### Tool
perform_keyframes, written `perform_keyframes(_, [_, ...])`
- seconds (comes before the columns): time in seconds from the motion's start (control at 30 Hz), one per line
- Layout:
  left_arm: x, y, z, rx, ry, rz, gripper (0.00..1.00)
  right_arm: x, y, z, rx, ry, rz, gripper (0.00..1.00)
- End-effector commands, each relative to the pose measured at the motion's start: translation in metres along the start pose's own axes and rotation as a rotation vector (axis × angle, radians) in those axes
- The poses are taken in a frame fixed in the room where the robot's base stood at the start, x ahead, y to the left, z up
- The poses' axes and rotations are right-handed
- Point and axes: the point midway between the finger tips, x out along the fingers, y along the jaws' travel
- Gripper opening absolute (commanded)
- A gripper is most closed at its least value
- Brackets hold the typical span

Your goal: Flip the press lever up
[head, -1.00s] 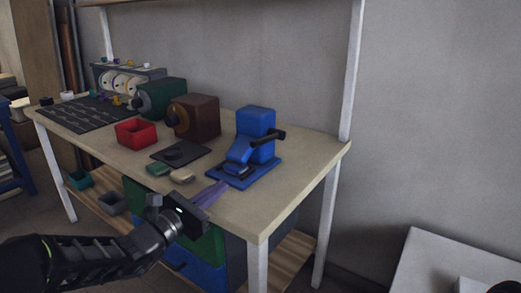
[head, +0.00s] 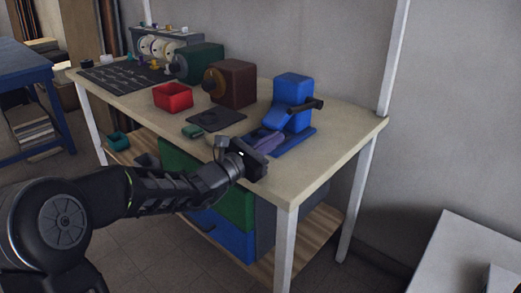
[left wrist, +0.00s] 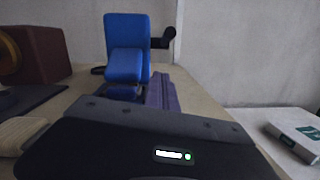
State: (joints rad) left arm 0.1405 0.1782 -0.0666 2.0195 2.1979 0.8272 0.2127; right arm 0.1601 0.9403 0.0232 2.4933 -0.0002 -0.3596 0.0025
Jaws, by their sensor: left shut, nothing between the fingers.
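The blue press (head: 294,98) stands near the right end of the workbench. Its dark lever (head: 306,104) sticks out on the right side with a knob at its end; the lever also shows in the left wrist view (left wrist: 162,41), right of the blue press body (left wrist: 127,45). My left gripper (head: 270,144) is in front of the press, low over the bench, with its purple fingers (left wrist: 161,91) pointing at the press base. The fingers are shut with nothing between them. Whether they touch the base I cannot tell. My right gripper is out of view.
Left of the press are a dark red machine (head: 231,84), a green machine (head: 199,63), a black pad (head: 215,119), a red bin (head: 173,97) and a small green block (head: 192,131). A white bench post (head: 394,55) rises behind right. A white table (head: 455,250) stands at lower right.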

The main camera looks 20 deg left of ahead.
Motion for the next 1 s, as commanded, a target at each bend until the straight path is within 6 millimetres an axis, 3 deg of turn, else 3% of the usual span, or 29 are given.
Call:
perform_keyframes(0.1, [0.025,-0.001,-0.001,-0.001,-0.001,-0.002,0.0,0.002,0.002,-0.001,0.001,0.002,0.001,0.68])
perform_keyframes(0.2, [0.026,0.001,0.021,0.002,-0.003,0.001,0.0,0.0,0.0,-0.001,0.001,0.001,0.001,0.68])
perform_keyframes(0.4, [0.03,0.0,0.037,0.0,-0.001,0.0,0.0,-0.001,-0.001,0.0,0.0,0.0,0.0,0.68])
perform_keyframes(1.0, [0.031,0.002,0.044,-0.001,0.014,-0.001,0.0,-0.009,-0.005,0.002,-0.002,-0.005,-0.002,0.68])
